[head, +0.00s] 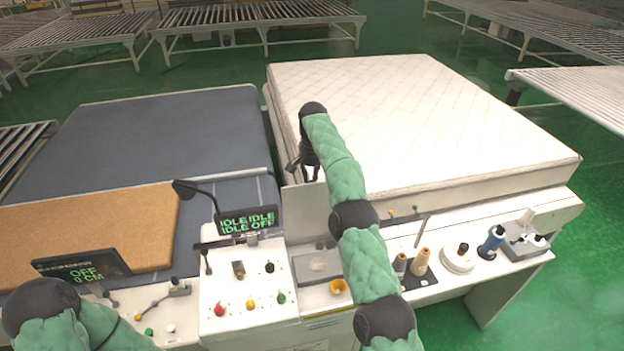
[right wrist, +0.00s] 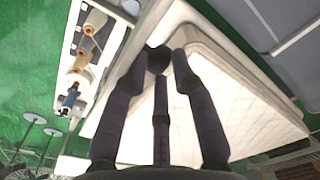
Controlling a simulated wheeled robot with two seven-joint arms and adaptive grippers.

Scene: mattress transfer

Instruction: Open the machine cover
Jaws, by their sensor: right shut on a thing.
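The machine cover looks to be the upright pale panel (head: 306,212) at the left front corner of the mattress, behind the control table. My right gripper (head: 307,176) is at the top of this panel, pointing down, with my arm across the mattress edge. In the right wrist view my right gripper (right wrist: 160,68) has its fingers closed around a dark rounded piece (right wrist: 157,58), which seems to be a part of the cover. The fingers partly hide it. Only part of my left arm shows at the lower left of the head view, and its gripper is out of view.
A white quilted mattress (head: 420,110) lies right of the panel. Control screens (head: 247,221) and buttons stand in front. Thread cones (head: 419,262) and a blue spool (head: 491,242) stand at the right front. A brown board (head: 90,225) lies on the grey bed (head: 170,130).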

